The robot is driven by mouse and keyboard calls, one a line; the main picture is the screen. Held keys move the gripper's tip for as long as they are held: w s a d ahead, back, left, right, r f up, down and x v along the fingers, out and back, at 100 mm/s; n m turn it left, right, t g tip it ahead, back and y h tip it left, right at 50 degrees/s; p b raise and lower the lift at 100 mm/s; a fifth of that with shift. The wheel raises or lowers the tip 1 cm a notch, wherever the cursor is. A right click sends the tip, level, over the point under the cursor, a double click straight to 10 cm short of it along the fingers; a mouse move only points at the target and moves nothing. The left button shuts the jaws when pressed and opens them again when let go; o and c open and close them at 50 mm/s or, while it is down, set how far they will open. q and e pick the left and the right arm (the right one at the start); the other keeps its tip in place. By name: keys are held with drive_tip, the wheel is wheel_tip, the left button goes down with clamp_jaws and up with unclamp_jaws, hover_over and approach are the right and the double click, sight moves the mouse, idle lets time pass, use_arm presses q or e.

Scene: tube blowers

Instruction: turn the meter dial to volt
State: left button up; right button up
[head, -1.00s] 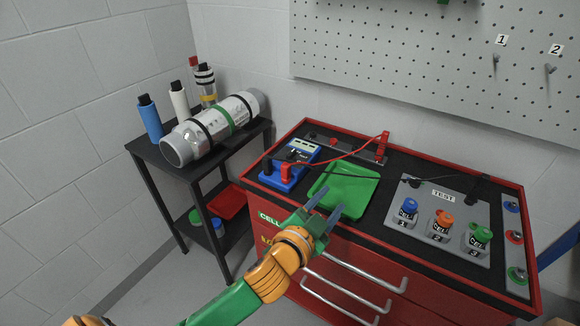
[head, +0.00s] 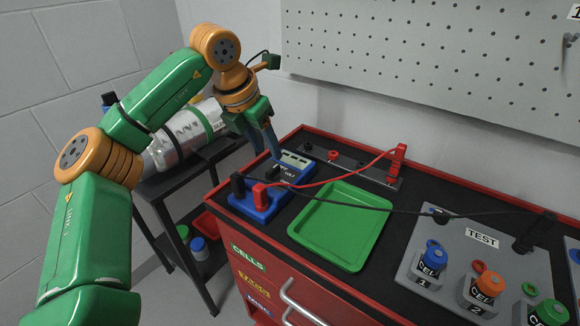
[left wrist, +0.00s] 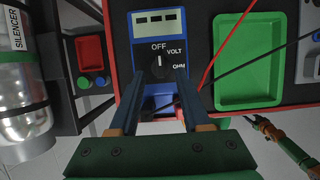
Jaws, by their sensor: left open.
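The blue meter (head: 265,190) lies at the back left of the chest top. My left gripper (head: 265,148) is open and empty, pointing down above the far end of the meter. In the left wrist view its fingers (left wrist: 160,76) straddle the dial from above, apparently apart from it. Part of my right arm shows small there; its gripper (left wrist: 257,120) is unclear.
Red and black leads plug into the meter's near end; the red lead (head: 345,170) arches to a red clip. A green tray (head: 340,228) lies right of the meter. A TEST board (head: 470,262) with cells is farther right. A silver cylinder (head: 180,140) lies on the left stand.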

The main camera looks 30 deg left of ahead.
sight(272, 169)
use_arm(q)
drive_tip(key=shift+w+a+f, duration=0.1)
drive_tip(key=shift+a+f, duration=0.05)
drive_tip(key=shift+f, duration=0.2)
drive_tip(key=f, duration=0.3)
drive_tip(key=shift+s+f, duration=0.15)
drive_tip(key=shift+s, duration=0.05)
drive_tip(key=shift+w+f, duration=0.75)
drive_tip(key=shift+f, duration=0.2)
drive_tip(key=shift+s+r, duration=0.1)
drive_tip(key=shift+s, duration=0.05)
drive_tip(key=shift+c, duration=1.1)
drive_tip(key=shift+d, duration=0.2)
clamp_jaws()
use_arm(e)
drive_tip(key=shift+s+d, duration=0.1)
drive_tip(key=shift+s, duration=0.45)
